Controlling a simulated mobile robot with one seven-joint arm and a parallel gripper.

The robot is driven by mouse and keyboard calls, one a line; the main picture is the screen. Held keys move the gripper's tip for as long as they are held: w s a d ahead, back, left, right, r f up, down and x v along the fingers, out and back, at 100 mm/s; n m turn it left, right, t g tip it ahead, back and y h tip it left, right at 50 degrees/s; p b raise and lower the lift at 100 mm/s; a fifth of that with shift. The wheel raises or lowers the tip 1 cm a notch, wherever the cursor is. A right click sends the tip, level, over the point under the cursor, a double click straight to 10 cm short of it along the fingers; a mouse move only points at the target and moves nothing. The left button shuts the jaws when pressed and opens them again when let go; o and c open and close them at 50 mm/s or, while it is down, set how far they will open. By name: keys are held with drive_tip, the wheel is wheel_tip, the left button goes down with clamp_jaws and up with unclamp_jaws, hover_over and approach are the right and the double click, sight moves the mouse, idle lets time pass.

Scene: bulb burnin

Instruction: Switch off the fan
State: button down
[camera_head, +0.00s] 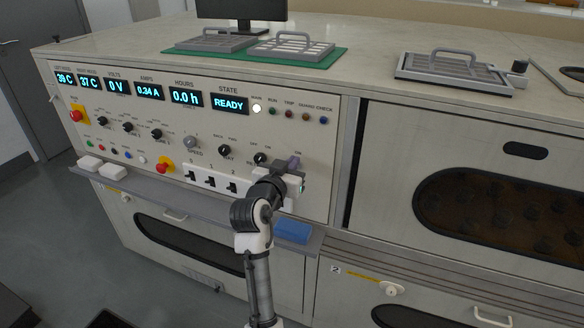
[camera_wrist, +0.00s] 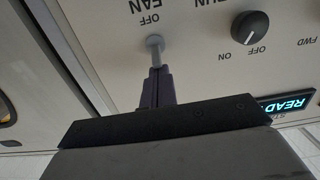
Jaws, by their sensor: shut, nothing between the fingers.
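The fan switch (camera_wrist: 155,44) is a small grey lever on the cream panel, right by the words FAN and OFF in the wrist view, where lettering is upside down. Its rounded end lies toward OFF; I cannot tell whether it has fully thrown. My gripper (camera_wrist: 154,72) is shut and empty, with its dark purple fingertips at the lever. They look close to or touching it; I cannot tell which. In the head view my gripper (camera_head: 294,163) is at the right end of the control panel (camera_head: 325,145), below the ON label, and hides the switch.
A black RUN knob (camera_wrist: 250,27) is beside the fan switch. A narrow ledge (camera_head: 190,196) with a blue block (camera_head: 292,231) runs below. The state display (camera_head: 230,104) reads READY.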

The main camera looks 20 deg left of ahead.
drive_tip(key=shift+f+b, duration=0.25)
drive_tip(key=shift+b, duration=0.1)
drive_tip(key=f+t+b, duration=0.1)
drive_tip(key=t+b, duration=0.1)
drive_tip(key=b, duration=0.6)
drive_tip(key=f+t+b, duration=0.1)
drive_tip(key=t+b, duration=0.2)
drive_tip(key=b, duration=0.6)
drive_tip(key=s+f+t+b, duration=0.1)
drive_tip(key=t+b, duration=0.2)
drive_tip(key=b, duration=0.5)
drive_tip(key=shift+b, duration=0.4)
drive_tip(key=shift+f, duration=0.15)
